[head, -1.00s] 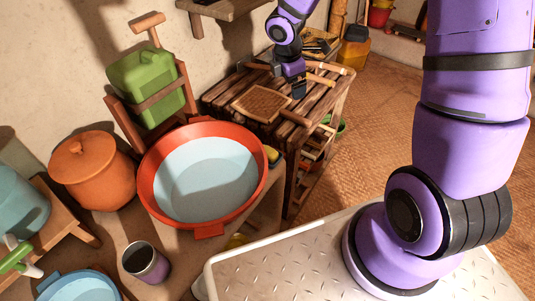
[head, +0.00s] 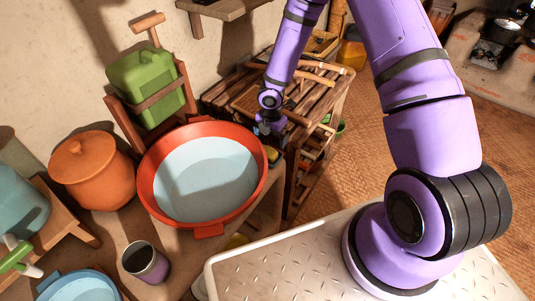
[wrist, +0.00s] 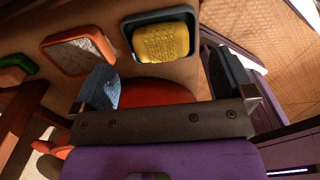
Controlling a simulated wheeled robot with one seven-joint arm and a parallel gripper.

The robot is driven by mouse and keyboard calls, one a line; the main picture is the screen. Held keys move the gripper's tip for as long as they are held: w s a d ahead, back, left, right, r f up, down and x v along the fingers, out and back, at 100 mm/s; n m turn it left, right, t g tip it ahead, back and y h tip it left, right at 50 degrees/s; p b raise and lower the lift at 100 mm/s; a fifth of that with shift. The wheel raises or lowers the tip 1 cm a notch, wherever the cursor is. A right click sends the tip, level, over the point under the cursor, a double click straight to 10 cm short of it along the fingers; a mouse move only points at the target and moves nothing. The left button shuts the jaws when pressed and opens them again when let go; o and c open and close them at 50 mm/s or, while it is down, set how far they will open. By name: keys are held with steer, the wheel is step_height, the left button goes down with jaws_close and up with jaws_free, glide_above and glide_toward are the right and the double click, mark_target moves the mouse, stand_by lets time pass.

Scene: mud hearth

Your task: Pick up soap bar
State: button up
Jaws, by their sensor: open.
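A yellow block with a rough surface (wrist: 165,42), which looks like the soap bar, lies in a dark blue-grey dish (wrist: 128,28) in the wrist view. In the head view the yellow block (head: 272,154) shows small, just right of the red basin (head: 208,228). My gripper (wrist: 162,80) is open and empty, its two fingers apart. In the wrist view the block appears beyond the fingertips, between their lines, and nothing touches it. In the head view my gripper (head: 266,132) hangs just behind the block, near the basin's right rim.
The red basin holds pale water and its rim (wrist: 155,93) lies below my fingers. An orange-framed dish with a pale surface (wrist: 78,52) is left of the yellow block. A slatted wooden table (head: 325,95) stands behind. A dark cup (head: 146,262) stands in front of the basin.

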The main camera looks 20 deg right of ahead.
mark_target(272, 154)
steer(key=shift+w+f, duration=0.1)
steer(key=shift+f, duration=2.95)
steer(key=c, duration=0.8)
